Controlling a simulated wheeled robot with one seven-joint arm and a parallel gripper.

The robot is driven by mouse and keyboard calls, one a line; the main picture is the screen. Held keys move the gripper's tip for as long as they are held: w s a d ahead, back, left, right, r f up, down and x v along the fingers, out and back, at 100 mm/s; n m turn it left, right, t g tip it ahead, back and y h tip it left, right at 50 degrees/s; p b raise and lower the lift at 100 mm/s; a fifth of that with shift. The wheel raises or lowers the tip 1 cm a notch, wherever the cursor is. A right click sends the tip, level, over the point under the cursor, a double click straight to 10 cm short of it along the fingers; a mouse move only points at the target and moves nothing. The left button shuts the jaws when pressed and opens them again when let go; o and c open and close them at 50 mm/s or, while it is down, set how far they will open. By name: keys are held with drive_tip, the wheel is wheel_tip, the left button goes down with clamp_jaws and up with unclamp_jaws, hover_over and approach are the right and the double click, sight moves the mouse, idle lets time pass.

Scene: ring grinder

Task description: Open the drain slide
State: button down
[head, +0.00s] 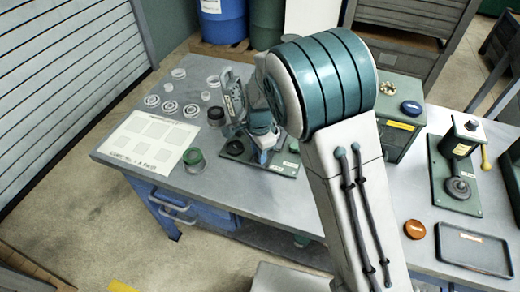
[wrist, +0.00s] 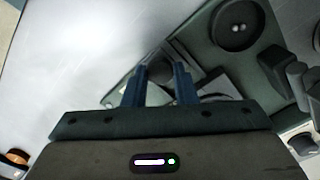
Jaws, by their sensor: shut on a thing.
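My gripper (head: 263,156) reaches down over the dark green base plate (head: 283,170) at the middle of the bench. In the wrist view its two blue fingers (wrist: 160,83) are closed on a small dark part of the drain slide (wrist: 157,95), seen between them. The drain slide sits low at the edge of the green plate (wrist: 205,58), with pale metal beside it. My fingers and wrist hide most of it, so how far it stands open cannot be told. In the head view my arm covers the area behind the gripper.
A round dark dish (wrist: 238,25) and a black block stand on the plate near the fingers. Clear rings (head: 170,106), a black ring (head: 216,115), a green-topped cup (head: 194,160) and a white sheet (head: 150,140) lie left. A green box (head: 398,140) stands right.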

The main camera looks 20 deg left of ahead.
drive_tip(key=c, duration=1.1)
unclamp_jaws()
drive_tip(key=shift+c, duration=0.2)
drive_tip(key=shift+r, duration=0.15)
wheel_tip(320, 180, up, 14)
drive_tip(key=b, duration=0.1)
drive_tip(key=shift+b, duration=0.35)
drive_tip(key=shift+f, duration=0.2)
